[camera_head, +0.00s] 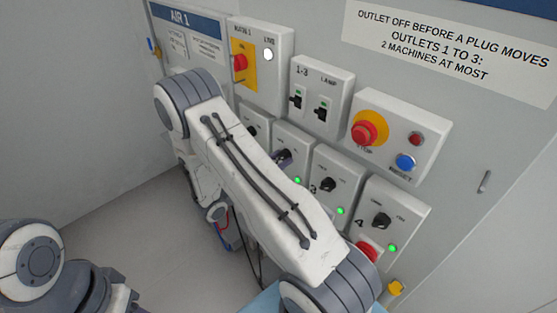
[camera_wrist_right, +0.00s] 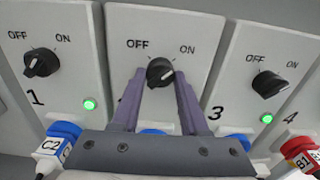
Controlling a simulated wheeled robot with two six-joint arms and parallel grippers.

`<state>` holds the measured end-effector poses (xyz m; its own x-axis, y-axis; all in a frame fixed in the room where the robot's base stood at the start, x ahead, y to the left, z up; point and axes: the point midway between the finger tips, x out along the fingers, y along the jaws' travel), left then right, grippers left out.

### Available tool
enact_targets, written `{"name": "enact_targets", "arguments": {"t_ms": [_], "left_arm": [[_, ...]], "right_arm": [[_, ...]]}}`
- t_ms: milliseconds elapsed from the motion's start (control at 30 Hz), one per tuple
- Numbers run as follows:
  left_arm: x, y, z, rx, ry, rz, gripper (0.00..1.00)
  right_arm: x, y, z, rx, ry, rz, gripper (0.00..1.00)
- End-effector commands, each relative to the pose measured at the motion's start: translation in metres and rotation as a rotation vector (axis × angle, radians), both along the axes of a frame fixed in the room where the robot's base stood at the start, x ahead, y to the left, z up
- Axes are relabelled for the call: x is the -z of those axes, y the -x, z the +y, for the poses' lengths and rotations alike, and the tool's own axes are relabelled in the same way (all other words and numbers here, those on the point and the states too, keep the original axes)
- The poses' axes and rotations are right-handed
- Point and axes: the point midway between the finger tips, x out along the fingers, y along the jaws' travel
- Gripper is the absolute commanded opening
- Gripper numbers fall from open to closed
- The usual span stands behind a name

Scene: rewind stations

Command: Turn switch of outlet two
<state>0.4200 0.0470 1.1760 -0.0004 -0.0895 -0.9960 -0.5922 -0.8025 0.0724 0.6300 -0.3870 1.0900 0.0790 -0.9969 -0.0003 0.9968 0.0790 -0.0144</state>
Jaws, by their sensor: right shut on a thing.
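The black switch of outlet two (camera_wrist_right: 160,72) sits between the OFF and ON marks of its white panel in the right wrist view. My right gripper (camera_wrist_right: 160,82) is shut on this switch, a purple finger on each side. I cannot tell clearly which mark the switch points at. In the head view, the outlet two panel (camera_head: 293,138) is partly behind my right arm, with the gripper (camera_head: 283,159) at its knob. A green lamp (camera_head: 297,180) is lit on that panel. The fingers and gripper body hide the panel's lower part in the wrist view. My left gripper is not in view.
The switch of outlet one (camera_wrist_right: 41,63) is at left, and the switch of outlet three (camera_wrist_right: 269,84) at right, both with green lamps lit. Blue and red plugs sit below. Above are a red stop button (camera_head: 366,130), a blue reset button (camera_head: 405,162) and a lamp box (camera_head: 321,92).

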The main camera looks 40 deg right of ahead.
Motion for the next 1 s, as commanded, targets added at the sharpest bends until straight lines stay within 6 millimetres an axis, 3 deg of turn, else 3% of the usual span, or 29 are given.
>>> {"name": "enact_targets", "arguments": {"t_ms": [367, 1000], "left_arm": [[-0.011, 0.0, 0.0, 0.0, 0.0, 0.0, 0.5], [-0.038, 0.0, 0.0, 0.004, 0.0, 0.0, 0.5]], "right_arm": [[-0.002, 0.0, 0.0, 0.002, 0.016, 0.204, 0.0], [-0.003, 0.001, 0.0, 0.001, 0.065, 0.805, 0.0]]}}
